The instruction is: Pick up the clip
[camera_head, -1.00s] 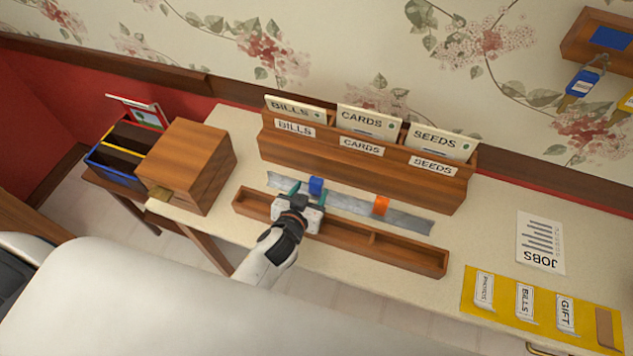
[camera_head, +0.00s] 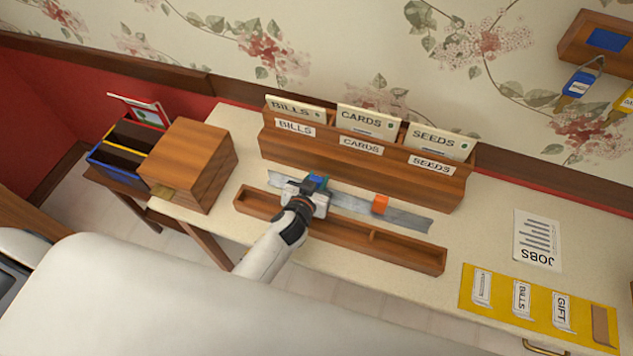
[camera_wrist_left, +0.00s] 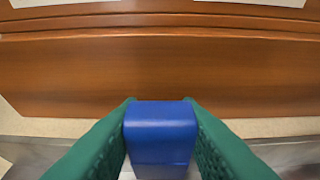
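A blue clip (camera_head: 317,181) is at the left part of a grey metal strip (camera_head: 350,203) on the desk. In the left wrist view the blue clip (camera_wrist_left: 160,135) fills the space between my green fingers, which press against both its sides. My left gripper (camera_head: 314,186) is shut on it, at the strip. An orange clip (camera_head: 380,204) sits further right on the same strip, apart from the gripper. My right gripper is not in view.
A wooden sorter (camera_head: 365,172) with BILLS, CARDS and SEEDS cards stands just behind the strip. A shallow wooden tray (camera_head: 408,256) lies in front. A wooden box (camera_head: 190,165) is at left. A JOBS sheet (camera_head: 537,240) and yellow mat (camera_head: 541,314) lie right.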

